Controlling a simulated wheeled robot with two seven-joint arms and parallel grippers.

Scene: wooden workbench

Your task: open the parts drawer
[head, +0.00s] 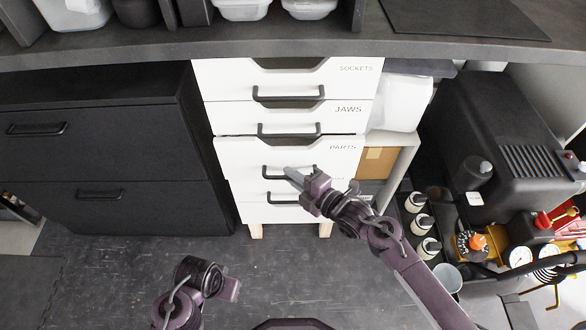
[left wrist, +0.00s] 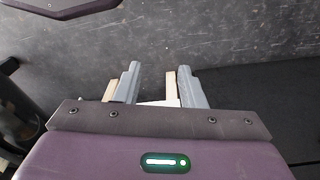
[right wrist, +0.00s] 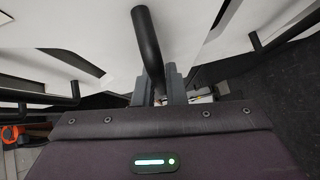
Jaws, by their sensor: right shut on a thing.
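The parts drawer (head: 250,152) is a white front labelled PARTS, in the white drawer unit below the bench. Its front appears to stand slightly out from its neighbours, with a thin dark line along its top edge. My right gripper (head: 293,175) is shut on its dark bar handle (head: 271,169). In the right wrist view, the handle (right wrist: 148,42) runs down between the fingers (right wrist: 159,88). My left gripper (head: 231,289) is low over the floor at the front, away from the drawers. In the left wrist view its fingers (left wrist: 157,86) are apart and empty.
The jaws drawer (head: 235,115) and sockets drawer (head: 228,80) are above, with another white drawer below. A black cabinet (head: 100,155) stands left. Bottles (head: 420,224) and a black machine (head: 500,120) are right. Floor (head: 110,265) in front is clear.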

